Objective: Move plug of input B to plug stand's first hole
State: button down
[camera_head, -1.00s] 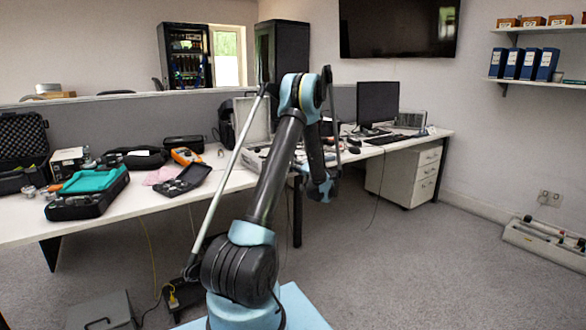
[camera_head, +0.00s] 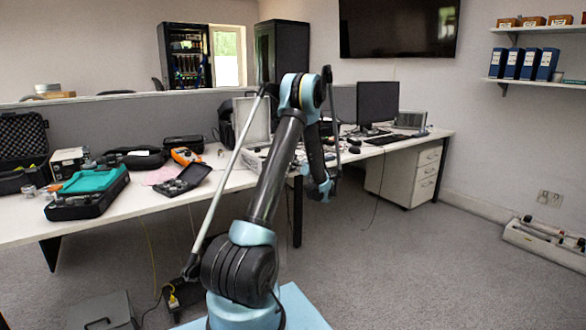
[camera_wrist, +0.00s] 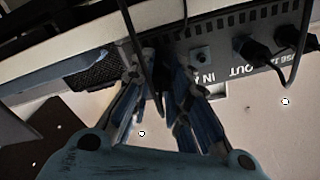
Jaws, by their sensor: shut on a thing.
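In the wrist view my gripper (camera_wrist: 160,75) has its blue fingers closed on a dark plug (camera_wrist: 160,62) in front of a device panel (camera_wrist: 223,25). A black cable (camera_wrist: 128,22) runs down to the fingers. The fingers hide most of the plug, and I cannot tell whether it still sits in its socket. The panel is lettered "IN A" and "OUT", with a bare socket (camera_wrist: 200,55) right of my gripper. In the head view my arm hides the gripper's tips and the device. I cannot make out the plug stand.
Two other black plugs (camera_wrist: 252,48) with cables stick out of the panel at the right. The head view shows the long white desk (camera_head: 25,226), with a teal-topped case (camera_head: 90,185) at left and a monitor (camera_head: 378,103) at right. Grey floor lies in front.

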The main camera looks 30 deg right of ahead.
jog(key=shift+n, duration=1)
jog(key=shift+n, duration=1)
jog(key=c, duration=1.5)
grip_release()
jog(key=shift+s, duration=0.15)
jog(key=shift+s+d, duration=0.2)
jog(key=shift+s, duration=2.15)
